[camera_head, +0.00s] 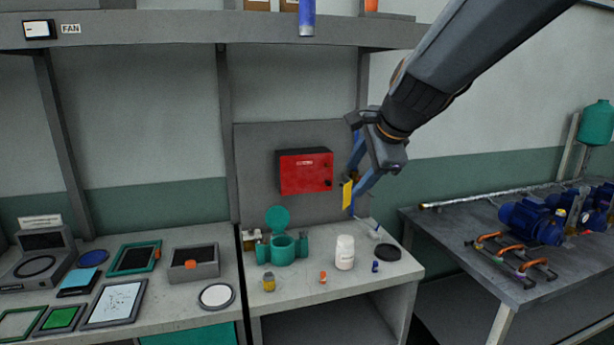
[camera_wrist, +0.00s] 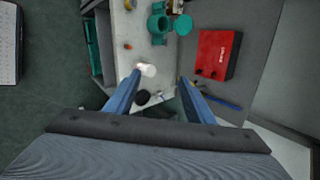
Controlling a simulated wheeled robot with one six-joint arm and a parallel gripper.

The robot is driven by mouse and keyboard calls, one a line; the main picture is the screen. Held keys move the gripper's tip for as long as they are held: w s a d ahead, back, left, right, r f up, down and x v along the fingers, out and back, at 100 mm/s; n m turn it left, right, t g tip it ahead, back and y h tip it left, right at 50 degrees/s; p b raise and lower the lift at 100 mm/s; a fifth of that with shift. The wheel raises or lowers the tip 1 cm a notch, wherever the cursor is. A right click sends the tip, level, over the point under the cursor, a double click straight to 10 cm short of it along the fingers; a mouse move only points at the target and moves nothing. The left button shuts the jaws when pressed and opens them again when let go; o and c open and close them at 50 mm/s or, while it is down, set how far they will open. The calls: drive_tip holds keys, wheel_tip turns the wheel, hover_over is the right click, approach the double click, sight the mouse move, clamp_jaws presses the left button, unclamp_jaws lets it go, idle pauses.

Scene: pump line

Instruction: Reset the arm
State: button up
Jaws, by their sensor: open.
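My gripper (camera_head: 350,188) is raised at the end of my arm, in front of the grey back panel and right of the red box (camera_head: 305,171). Its two blue fingers are spread apart. In the wrist view my gripper (camera_wrist: 160,78) shows open, with nothing held between the fingers. A small yellow piece (camera_head: 347,194) shows by the fingertips in the head view; I cannot tell whether it touches them. The white bottle (camera_head: 345,253) stands upright on the bench below, apart from my gripper. It also shows in the wrist view (camera_wrist: 147,69), near one fingertip in the picture.
The bench holds a green pot with an open lid (camera_head: 282,247), a yellow-capped jar (camera_head: 269,282), a small orange item (camera_head: 323,277) and a black disc (camera_head: 388,252). A shelf (camera_head: 180,29) runs above. Blue pumps (camera_head: 532,221) stand on the right table. Air around my gripper looks mostly clear.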

drive_tip(key=s+d+f+n+g+h, duration=0.1)
drive_tip(key=s+d+f+n+g, duration=0.2)
drive_tip(key=s+f+n, duration=0.5)
drive_tip(key=s+d+f+n+g+h, duration=0.1)
drive_tip(key=s+d+f+n+g, duration=0.2)
drive_tip(key=s+f, duration=1.1)
drive_tip(key=d+f+n, duration=0.1)
drive_tip(key=d+n, duration=0.1)
drive_tip(key=n, duration=0.2)
drive_tip(key=shift+f+n+h, duration=0.3)
drive_tip(key=shift+n+h, duration=0.1)
drive_tip(key=shift+d, duration=0.1)
idle(0.6)
